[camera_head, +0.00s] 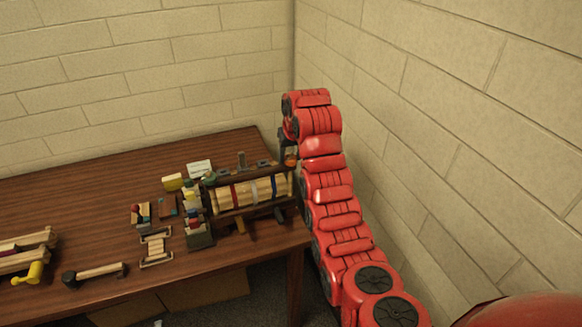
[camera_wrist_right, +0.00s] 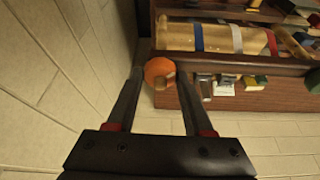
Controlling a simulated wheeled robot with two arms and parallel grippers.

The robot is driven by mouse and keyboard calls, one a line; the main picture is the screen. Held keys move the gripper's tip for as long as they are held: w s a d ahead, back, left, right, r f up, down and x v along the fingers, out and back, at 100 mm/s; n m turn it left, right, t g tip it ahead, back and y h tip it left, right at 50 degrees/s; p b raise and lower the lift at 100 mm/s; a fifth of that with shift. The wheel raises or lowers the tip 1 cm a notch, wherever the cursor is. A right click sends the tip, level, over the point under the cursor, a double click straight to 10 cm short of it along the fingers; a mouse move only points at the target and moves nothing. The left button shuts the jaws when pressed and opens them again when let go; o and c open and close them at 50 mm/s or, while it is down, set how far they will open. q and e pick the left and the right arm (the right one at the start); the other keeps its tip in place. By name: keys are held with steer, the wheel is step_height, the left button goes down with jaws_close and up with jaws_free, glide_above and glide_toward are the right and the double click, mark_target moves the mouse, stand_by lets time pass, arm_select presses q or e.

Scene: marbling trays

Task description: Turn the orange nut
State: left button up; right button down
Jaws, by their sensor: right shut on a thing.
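The orange nut (camera_wrist_right: 160,72) sits at the end of a wooden frame that holds a pale roll with coloured bands (camera_wrist_right: 218,38). In the right wrist view, my right gripper (camera_wrist_right: 160,76) has one finger on each side of the nut and is shut on it. In the head view the nut (camera_head: 291,160) shows as a small orange patch at the right end of the frame, partly hidden by my right gripper (camera_head: 287,152). My left gripper is in neither view.
The brown table (camera_head: 90,180) stands against block walls, with the right wall (camera_head: 430,130) close to my right arm. Small blocks and tools (camera_head: 175,183) crowd left of the frame. A yellow-handled piece (camera_head: 30,273) lies at far left. The table's back left is clear.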

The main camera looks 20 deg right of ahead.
steer(key=m+b, duration=0.2)
steer(key=m+h+b, duration=0.1)
steer(key=b, duration=0.1)
steer(key=shift+a+f+m, duration=0.1)
steer(key=shift+f+m, duration=0.1)
steer(key=shift+m, duration=0.2)
steer(key=shift+r+m+g+h+b, duration=0.1)
steer(key=shift+m+g+h+b, duration=0.25)
steer(key=shift+m+b, duration=0.25)
steer(key=shift+c, duration=1.4)
jaws_free()
steer(key=shift+r, duration=0.25)
